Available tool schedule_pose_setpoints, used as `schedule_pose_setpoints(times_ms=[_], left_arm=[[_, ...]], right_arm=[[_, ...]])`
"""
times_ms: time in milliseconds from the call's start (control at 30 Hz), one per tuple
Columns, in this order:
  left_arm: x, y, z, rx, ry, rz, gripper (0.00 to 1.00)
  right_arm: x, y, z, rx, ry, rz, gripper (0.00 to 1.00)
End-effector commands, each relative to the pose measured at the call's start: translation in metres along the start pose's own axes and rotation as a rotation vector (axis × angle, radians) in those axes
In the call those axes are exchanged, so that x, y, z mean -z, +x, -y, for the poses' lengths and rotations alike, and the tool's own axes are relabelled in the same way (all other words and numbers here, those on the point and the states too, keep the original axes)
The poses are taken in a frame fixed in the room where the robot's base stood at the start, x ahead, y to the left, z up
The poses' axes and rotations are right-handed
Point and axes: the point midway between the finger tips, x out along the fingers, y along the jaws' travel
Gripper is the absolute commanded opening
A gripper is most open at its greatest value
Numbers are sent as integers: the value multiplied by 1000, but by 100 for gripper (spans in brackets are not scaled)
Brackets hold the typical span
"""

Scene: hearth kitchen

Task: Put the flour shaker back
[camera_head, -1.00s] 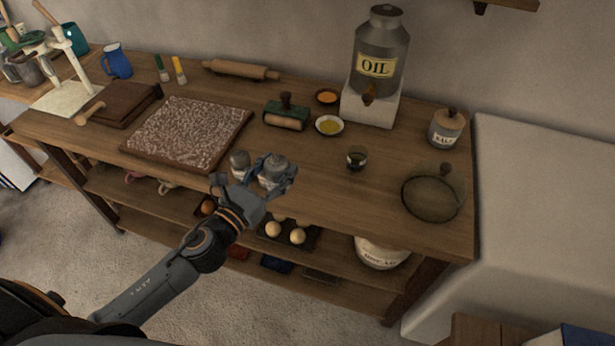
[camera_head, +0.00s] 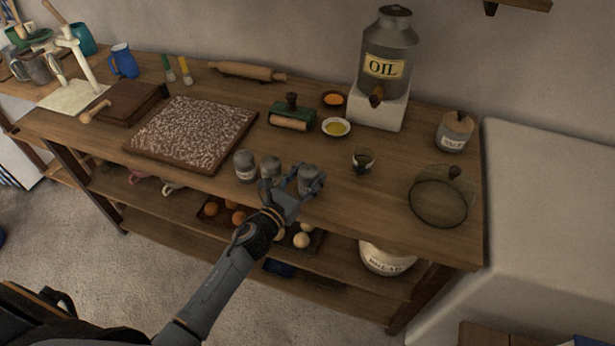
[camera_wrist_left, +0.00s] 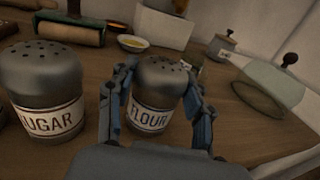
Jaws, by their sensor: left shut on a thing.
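The flour shaker (camera_head: 308,179) is grey with a perforated domed top and a white label. It is upright at the worktop's front edge, and its FLOUR label shows in the left wrist view (camera_wrist_left: 150,118). My left gripper (camera_head: 306,184) is shut on it, one finger on each side. I cannot tell whether its base touches the wood. The sugar shaker (camera_wrist_left: 45,90) stands just left of it; in the head view it is a grey shaker (camera_head: 269,168) beside the gripper. Another grey shaker (camera_head: 244,166) stands further left. My right gripper is not in view.
A small dark glass (camera_head: 362,161) and a round glass lid (camera_head: 438,203) stand to the right. A speckled board (camera_head: 190,133) lies left of the shakers. The oil can (camera_head: 385,50) and a green roller (camera_head: 291,113) are behind. Bare wood lies between the flour shaker and the glass.

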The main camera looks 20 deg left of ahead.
Motion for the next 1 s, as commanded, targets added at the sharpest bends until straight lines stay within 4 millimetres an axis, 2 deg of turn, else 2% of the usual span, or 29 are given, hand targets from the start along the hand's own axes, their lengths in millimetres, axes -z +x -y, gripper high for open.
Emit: schedule_pose_setpoints(times_ms=[267,300,400,833,1000], left_arm=[[3,0,0,0,1,0,16],[3,0,0,-1,1,-1,55],[2,0,0,-1,1,-1,74],[-2,-1,0,-1,0,-1,74],[3,-32,0,0,2,-4,74]], right_arm=[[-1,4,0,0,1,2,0],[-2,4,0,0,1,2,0],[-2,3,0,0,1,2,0],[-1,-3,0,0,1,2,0],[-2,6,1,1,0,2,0]])
